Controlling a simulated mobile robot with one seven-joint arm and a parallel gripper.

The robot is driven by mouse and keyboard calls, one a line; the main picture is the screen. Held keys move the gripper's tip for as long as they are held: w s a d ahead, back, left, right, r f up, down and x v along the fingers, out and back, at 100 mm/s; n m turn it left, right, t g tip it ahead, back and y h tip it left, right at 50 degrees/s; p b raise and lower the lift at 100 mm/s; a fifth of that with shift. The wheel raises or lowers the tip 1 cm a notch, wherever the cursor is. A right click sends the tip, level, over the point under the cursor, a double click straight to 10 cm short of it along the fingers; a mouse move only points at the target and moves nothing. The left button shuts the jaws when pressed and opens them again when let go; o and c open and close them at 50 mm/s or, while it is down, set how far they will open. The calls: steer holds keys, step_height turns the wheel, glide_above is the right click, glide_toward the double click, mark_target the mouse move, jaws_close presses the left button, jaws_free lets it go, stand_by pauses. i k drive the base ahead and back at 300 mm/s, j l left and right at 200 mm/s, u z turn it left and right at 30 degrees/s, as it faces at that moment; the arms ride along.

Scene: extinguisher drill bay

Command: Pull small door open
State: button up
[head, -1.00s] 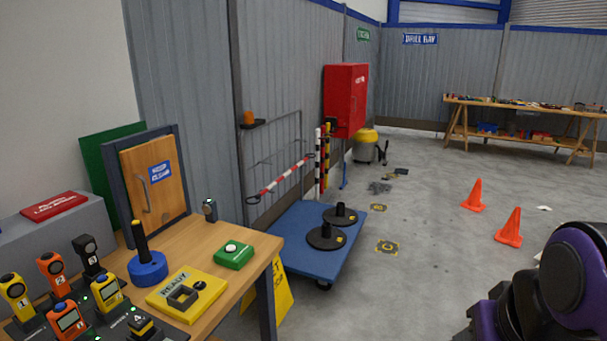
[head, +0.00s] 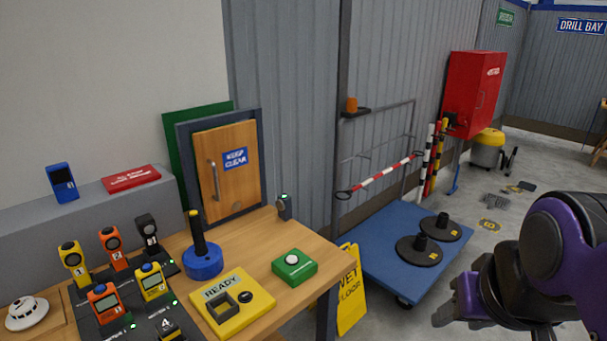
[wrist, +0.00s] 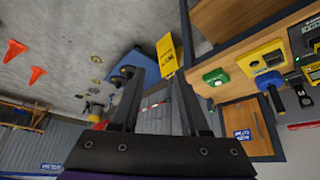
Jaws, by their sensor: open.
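The small wooden door (head: 228,178) with a blue "KEEP CLEAR" sign stands in a dark grey frame (head: 186,170) at the back of the wooden workbench (head: 290,240). It looks shut in its frame. Its upright metal handle (head: 213,180) is on the left side. In the wrist view the small door (wrist: 238,117) shows turned over at the lower right, with its handle (wrist: 257,126). My gripper (wrist: 158,72) is open and empty, well away from the door. In the head view my arm is at the lower right, off the bench over the floor side.
A blue round base with an upright black stick (head: 202,262), a yellow READY box (head: 232,308) and a green button box (head: 294,267) stand in front of the door. Several handheld devices are at the left. A blue platform cart (head: 380,265) and yellow wet-floor sign (head: 351,295) stand right of the bench.

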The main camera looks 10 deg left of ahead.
mark_target(226, 158)
steer(key=i+u, duration=0.2)
steer(key=u, duration=0.15)
steer(key=i+l+u, duration=0.15)
steer(key=u, duration=0.2)
steer(key=i+l+u, duration=0.15)
steer(key=u, duration=0.2)
